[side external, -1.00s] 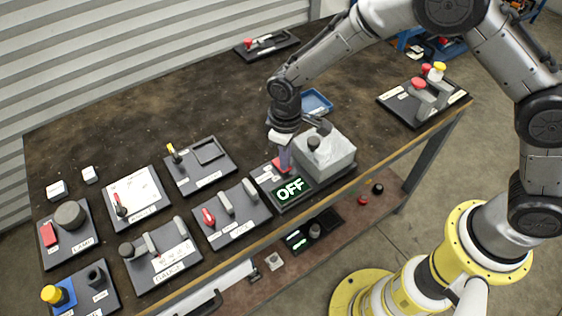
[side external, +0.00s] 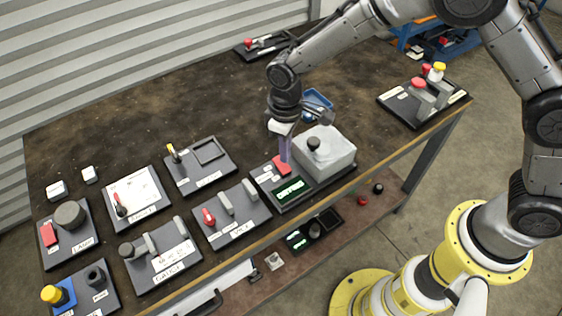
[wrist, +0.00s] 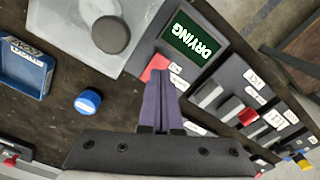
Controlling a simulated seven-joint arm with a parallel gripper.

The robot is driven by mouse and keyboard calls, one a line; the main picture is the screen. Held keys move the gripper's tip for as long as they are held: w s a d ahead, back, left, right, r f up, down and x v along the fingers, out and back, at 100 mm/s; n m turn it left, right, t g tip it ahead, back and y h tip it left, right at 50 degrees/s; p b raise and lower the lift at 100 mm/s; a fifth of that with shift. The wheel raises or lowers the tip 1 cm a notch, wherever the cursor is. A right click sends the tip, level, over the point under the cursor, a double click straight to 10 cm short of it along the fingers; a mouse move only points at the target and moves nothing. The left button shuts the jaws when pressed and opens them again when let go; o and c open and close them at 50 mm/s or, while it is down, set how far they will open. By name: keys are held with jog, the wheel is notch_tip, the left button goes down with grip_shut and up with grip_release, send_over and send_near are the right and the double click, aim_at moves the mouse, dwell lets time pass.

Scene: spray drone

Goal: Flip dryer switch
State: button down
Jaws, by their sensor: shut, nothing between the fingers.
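The dryer unit is a dark panel with a grey box (side external: 324,150) that has a black knob on top. Its display (side external: 291,188) is lit in green and reads DRYING in the wrist view (wrist: 196,38). The red switch (side external: 282,166) sits on the panel behind the display, and it also shows in the wrist view (wrist: 154,68). My gripper (side external: 284,158) points down with its fingers shut and empty, right at the red switch. In the wrist view the purple fingertips (wrist: 160,80) overlap the switch's edge; I cannot tell if they touch it.
Several other panels stand left of the dryer, the nearest with a red lever (side external: 208,216). A blue tray (side external: 318,101) lies behind the dryer, with a blue cap (wrist: 88,101) near it. The back middle of the table (side external: 150,110) is clear.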

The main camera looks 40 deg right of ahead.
jog(key=shift+r, duration=1.8)
notch_tip(320, 180, up, 11)
jog(key=m+t, duration=0.2)
send_over(285, 168)
jog(key=w+d, duration=0.1)
jog(key=d, duration=0.5)
jog(key=s+d+r+m+t, duration=0.1)
jog(key=s+d+r+t, duration=0.1)
jog(key=s+d+r, duration=0.6)
jog(key=s+d+r+m+t, duration=0.2)
jog(key=s+d+r, duration=0.25)
jog(key=s, duration=0.55)
jog(key=s+d+f+m, duration=0.1)
jog(key=s+d+f, duration=0.1)
jog(key=s+f, duration=0.3)
jog(key=s, duration=0.2)
jog(key=shift+s+f, duration=0.25)
jog(key=shift+s, duration=0.1)
